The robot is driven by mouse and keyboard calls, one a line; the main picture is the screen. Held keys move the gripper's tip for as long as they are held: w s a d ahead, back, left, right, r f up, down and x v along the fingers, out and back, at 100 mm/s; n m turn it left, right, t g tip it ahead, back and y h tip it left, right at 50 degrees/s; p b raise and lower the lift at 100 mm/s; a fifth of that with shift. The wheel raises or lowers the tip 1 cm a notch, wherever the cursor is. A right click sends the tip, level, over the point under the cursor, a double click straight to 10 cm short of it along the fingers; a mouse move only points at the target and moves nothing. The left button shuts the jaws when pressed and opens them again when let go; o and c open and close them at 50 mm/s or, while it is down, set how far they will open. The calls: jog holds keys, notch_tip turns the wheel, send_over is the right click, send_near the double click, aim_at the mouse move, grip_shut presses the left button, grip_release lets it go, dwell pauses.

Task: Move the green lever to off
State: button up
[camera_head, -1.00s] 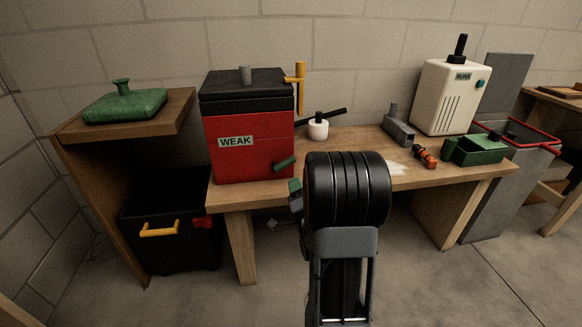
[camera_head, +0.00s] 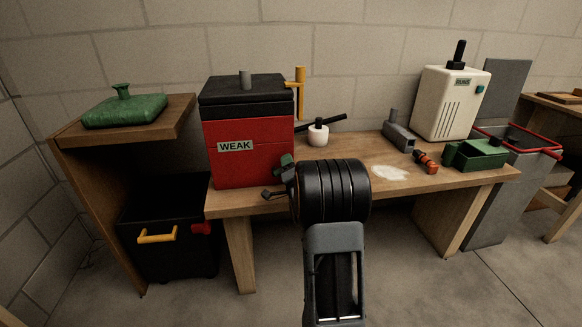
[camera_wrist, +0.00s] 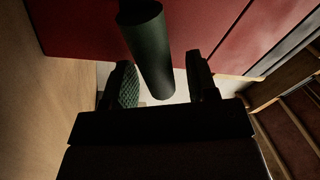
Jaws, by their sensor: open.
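The red heater box (camera_head: 250,165) with a black top and a "WEAK" label stands on the left of the wooden workbench. Its green lever is a dark green cylinder (camera_wrist: 152,55) on the red front, seen close in the wrist view, its free end between my fingers. In the head view the lever is mostly hidden by my gripper (camera_head: 277,182), which is at the box's lower right front. In the wrist view my gripper (camera_wrist: 162,75) is open, one finger on each side of the lever's end, with visible gaps. Contact cannot be told.
A yellow lever (camera_head: 300,88) stands at the box's right rear. A white pot (camera_head: 318,135) with a dark handle is behind my arm. A grey tool (camera_head: 398,135), white machine (camera_head: 448,102) and green bin (camera_head: 477,152) are at right. A black bin (camera_head: 170,245) is below left.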

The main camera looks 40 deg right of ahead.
grip_shut()
dwell(0.5)
